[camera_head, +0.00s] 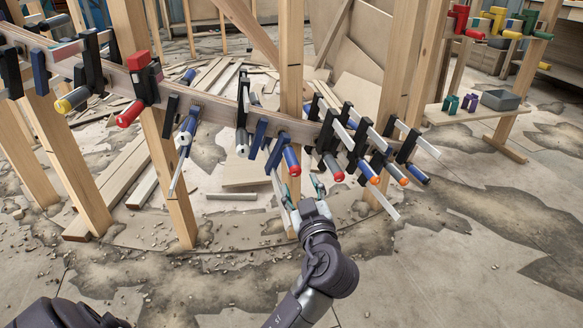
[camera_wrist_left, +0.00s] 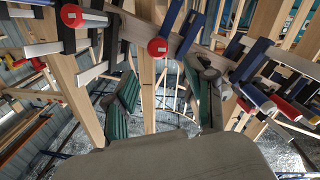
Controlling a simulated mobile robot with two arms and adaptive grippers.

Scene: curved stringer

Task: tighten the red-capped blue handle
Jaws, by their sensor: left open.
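In the head view the blue handle with the red cap (camera_head: 291,160) hangs tilted from a blue clamp on the curved wooden stringer. My left gripper (camera_head: 303,189) is open and empty just below and to the right of it, its teal-padded fingers spread. In the left wrist view, both fingers of the gripper (camera_wrist_left: 162,98) stand apart with nothing between them. A round red cap (camera_wrist_left: 158,47) faces the camera beyond the fingers; I cannot tell for certain that it is the same handle. My right gripper is not in view.
A dark handle with a red cap (camera_head: 334,169) hangs close to the right, followed by orange-capped handles (camera_head: 372,178). Metal clamp bars stick out nearby. Wooden posts (camera_head: 291,90) support the stringer. A grey bin (camera_head: 500,100) stands on a bench at right. The floor in front is open.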

